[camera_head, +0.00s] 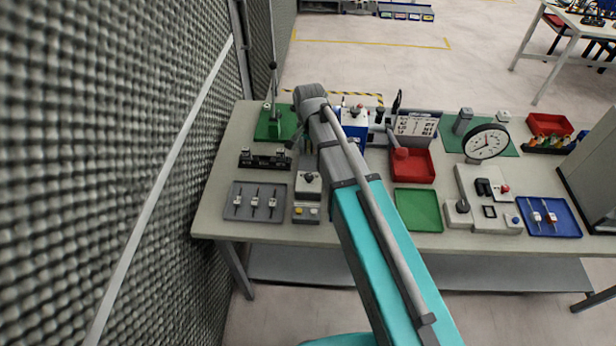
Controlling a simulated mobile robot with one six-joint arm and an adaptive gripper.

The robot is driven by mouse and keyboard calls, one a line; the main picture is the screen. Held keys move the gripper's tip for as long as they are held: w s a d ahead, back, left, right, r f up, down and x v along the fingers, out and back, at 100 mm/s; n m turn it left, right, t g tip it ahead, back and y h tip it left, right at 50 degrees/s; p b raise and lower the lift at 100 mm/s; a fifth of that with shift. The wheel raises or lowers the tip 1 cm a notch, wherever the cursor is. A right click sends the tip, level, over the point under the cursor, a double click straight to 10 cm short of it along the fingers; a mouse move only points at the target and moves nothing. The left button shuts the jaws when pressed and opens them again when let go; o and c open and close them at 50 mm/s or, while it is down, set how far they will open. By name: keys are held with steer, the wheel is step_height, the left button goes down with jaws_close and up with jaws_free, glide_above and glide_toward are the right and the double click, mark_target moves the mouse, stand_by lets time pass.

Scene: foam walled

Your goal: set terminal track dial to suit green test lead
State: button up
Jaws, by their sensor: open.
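A dark rail-like block (265,160), possibly the terminal track, lies at the left of the bench. A small grey box (308,184) with a dark knob (308,177) stands in front of it, but I cannot tell whether this is the dial or read its setting. No green test lead can be made out. My gripper (293,142) is small and partly hidden by my arm. It appears near the right end of the dark rail block, above the bench, with open jaws and nothing visible in them.
The bench (225,185) meets a grey foam wall (110,150) on the left. A grey tray (235,211), green tray (417,226), red tray (425,176), round gauge (487,143) and blue tray (565,226) crowd it. A green-based stand (268,127) rises at the back left.

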mark_target(309, 176)
steer(key=shift+f+b, duration=6.65)
steer(key=shift+f, duration=0.15)
jaws_close()
